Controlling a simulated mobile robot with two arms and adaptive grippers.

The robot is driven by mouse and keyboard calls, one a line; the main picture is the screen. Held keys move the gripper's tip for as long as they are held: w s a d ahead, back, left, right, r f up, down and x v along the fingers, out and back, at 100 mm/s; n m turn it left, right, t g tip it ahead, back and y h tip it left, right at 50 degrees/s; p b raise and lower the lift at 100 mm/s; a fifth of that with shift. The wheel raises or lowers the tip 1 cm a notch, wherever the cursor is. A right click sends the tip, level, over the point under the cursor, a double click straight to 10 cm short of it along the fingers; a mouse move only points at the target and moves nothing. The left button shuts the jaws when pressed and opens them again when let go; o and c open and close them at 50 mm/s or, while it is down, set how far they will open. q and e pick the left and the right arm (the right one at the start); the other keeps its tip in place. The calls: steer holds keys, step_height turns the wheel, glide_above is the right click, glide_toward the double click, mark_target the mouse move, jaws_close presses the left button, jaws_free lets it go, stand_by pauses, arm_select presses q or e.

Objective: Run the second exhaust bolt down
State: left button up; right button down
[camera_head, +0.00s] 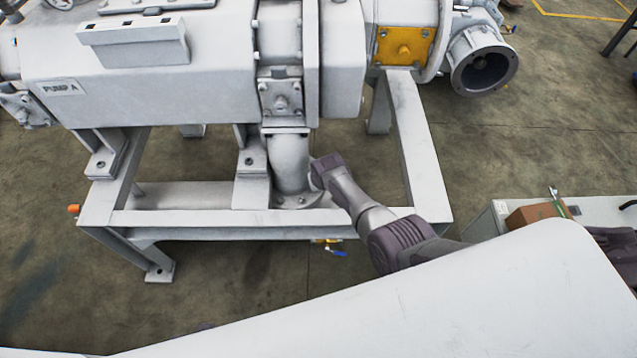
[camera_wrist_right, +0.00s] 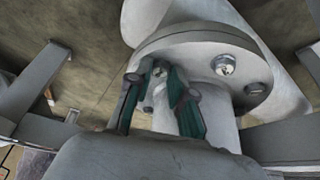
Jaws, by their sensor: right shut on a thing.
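The grey exhaust pipe (camera_head: 290,160) bends down under the pump, in the head view. My right arm reaches to it from the right; its gripper is not distinguishable there. In the right wrist view, my right gripper (camera_wrist_right: 163,80) has its green-padded fingers closed around a bolt (camera_wrist_right: 159,71) at the near left edge of the round flange (camera_wrist_right: 195,40). The fingers partly hide this bolt, and I cannot tell how far it is in. Two other bolt heads, one bright (camera_wrist_right: 224,65) and one greyer (camera_wrist_right: 255,88), show on the flange to the right. My left gripper is not in view.
The grey pump frame (camera_head: 230,218) surrounds the pipe foot, with beams close to my right arm. A white cart top (camera_head: 600,208) at right carries a brown box (camera_head: 535,213) and a wrench (camera_head: 557,200). A blue-handled valve (camera_head: 335,251) hangs below the front beam.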

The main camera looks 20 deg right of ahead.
stand_by(0.4)
steer(key=c, duration=1)
jaws_free()
